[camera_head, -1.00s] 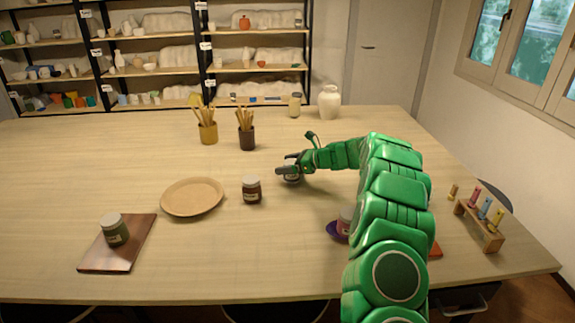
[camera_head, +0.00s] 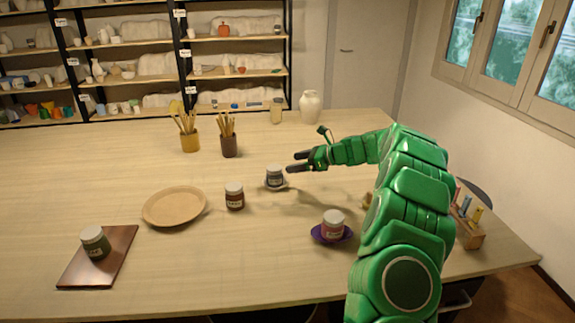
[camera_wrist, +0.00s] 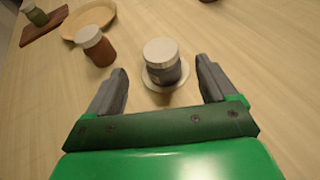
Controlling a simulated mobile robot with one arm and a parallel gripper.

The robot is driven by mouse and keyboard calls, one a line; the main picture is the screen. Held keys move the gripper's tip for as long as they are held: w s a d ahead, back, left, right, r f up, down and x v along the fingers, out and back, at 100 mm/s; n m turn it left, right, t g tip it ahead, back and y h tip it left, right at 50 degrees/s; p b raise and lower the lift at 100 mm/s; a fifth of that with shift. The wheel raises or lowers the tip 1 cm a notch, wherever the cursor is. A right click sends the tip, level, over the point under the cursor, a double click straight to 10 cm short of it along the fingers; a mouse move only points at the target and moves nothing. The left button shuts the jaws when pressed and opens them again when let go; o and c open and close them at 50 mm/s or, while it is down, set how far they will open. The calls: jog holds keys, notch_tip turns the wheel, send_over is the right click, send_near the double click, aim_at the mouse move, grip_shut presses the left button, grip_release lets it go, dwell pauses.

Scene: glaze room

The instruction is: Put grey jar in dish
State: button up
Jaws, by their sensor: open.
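The grey jar (camera_head: 275,174), with a pale lid and dark label, stands upright on a small pale saucer (camera_head: 284,187). In the wrist view the jar (camera_wrist: 162,72) and saucer (camera_wrist: 181,85) appear ahead of my open fingers, centred between them. My gripper (camera_head: 291,161) is open and empty, just right of and behind the jar in the head view, with a gap between. A shallow round tan dish (camera_head: 174,206) lies to the left, empty. Its edge shows at the top of the wrist view (camera_wrist: 78,35).
A brown jar (camera_head: 234,197) stands between the dish and the grey jar. A green jar (camera_head: 95,243) sits on a brown board (camera_head: 113,264), front left. Brush pots (camera_head: 190,143) stand behind.

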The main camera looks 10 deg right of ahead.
jog(key=shift+s+d+r, duration=0.2)
jog(key=shift+d, duration=0.2)
jog(key=s+a+r+n+g+h, duration=0.1)
jog(key=s+a+r+n+g, duration=0.2)
jog(key=s, duration=0.6)
jog(key=s+a+r+n+g+h, duration=0.1)
jog(key=s+a+r+n, duration=0.2)
jog(key=s+a+n, duration=0.45)
jog(key=s+a+r+n+g+h, duration=0.2)
jog(key=s+a+r, duration=0.15)
jog(key=s, duration=0.75)
jog(key=s+d+f+n+h, duration=0.1)
jog(key=s+d+n+h, duration=0.1)
jog(key=s, duration=1)
jog(key=s+d+f+n+g+h, duration=0.1)
jog(key=s+d+n+h, duration=0.2)
jog(key=s, duration=0.8)
jog(key=s+d+f+n+h, duration=0.2)
jog(key=s+d+n, duration=0.3)
jog(key=s+d, duration=0.3)
jog(key=s+h, duration=0.1)
jog(key=s, duration=0.3)
jog(key=shift+s+g, duration=0.3)
jog(key=shift+n, duration=0.25)
